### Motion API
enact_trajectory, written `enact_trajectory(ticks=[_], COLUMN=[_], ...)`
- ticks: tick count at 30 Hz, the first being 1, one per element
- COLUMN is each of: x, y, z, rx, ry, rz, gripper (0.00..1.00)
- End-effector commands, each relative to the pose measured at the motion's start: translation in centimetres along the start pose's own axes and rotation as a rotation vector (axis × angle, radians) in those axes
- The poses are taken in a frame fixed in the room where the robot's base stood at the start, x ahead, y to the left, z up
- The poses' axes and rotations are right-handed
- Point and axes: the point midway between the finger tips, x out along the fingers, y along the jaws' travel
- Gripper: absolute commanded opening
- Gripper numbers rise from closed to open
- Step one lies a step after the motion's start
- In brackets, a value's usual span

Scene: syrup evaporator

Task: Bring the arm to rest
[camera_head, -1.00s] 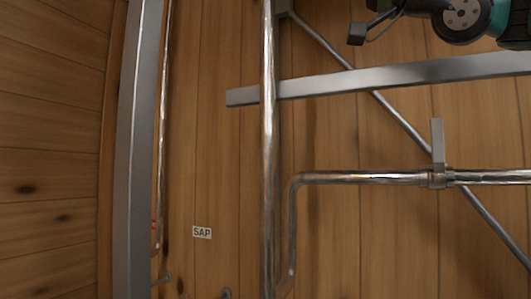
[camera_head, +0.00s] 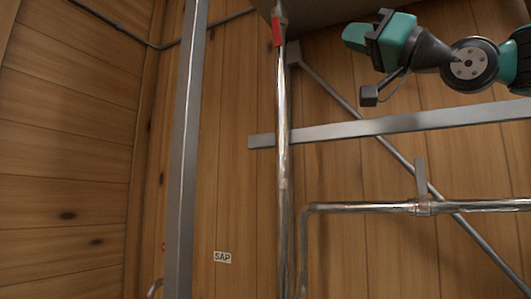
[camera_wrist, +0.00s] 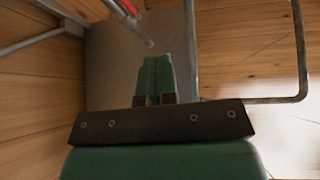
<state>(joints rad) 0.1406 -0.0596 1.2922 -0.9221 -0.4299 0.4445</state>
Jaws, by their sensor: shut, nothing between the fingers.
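My gripper (camera_head: 356,37) shows at the upper right of the head view, at the end of my teal and black arm, pointing left. In the wrist view my gripper (camera_wrist: 158,62) has its two green fingers together, with nothing between them. It is apart from the pipes and the wall in the head view. In the wrist view a grey panel stands behind the fingertips, and I cannot tell the distance to it.
A vertical steel pipe (camera_head: 283,130) with a red part (camera_head: 277,31) stands left of my gripper. A grey horizontal bar (camera_head: 400,124) and a valved pipe (camera_head: 370,207) run below. A grey post (camera_head: 186,150) stands farther left. A SAP label (camera_head: 222,257) is on the wooden wall.

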Motion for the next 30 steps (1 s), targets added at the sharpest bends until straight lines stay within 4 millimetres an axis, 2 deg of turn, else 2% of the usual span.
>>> enact_trajectory(ticks=[5,8,11,14,17,18,20,21,23,24,27,30], x=[-0.8,-1.7,-3.1,-5.5,-9.5,-11.4,-14.7,-17.0,-20.7,-23.2,-29.3,-34.6], y=[1.6,2.5,3.1,3.4,2.9,2.4,1.4,0.5,-0.9,-2.1,-5.0,-7.6], z=[4.4,7.8,11.7,16.9,23.1,25.6,29.1,31.2,34.1,35.7,38.8,40.5], rx=[0.033,0.056,0.082,0.116,0.156,0.173,0.198,0.214,0.239,0.255,0.292,0.325], ry=[-0.118,-0.212,-0.327,-0.483,-0.690,-0.782,-0.923,-1.016,-1.156,-1.250,-1.469,-1.650], rz=[0.086,0.144,0.202,0.264,0.324,0.341,0.363,0.374,0.381,0.380,0.368,0.345], gripper=[0.00,0.00,0.00,0.00,0.00,0.00,0.00,0.00,0.00,0.00,0.00,0.00])
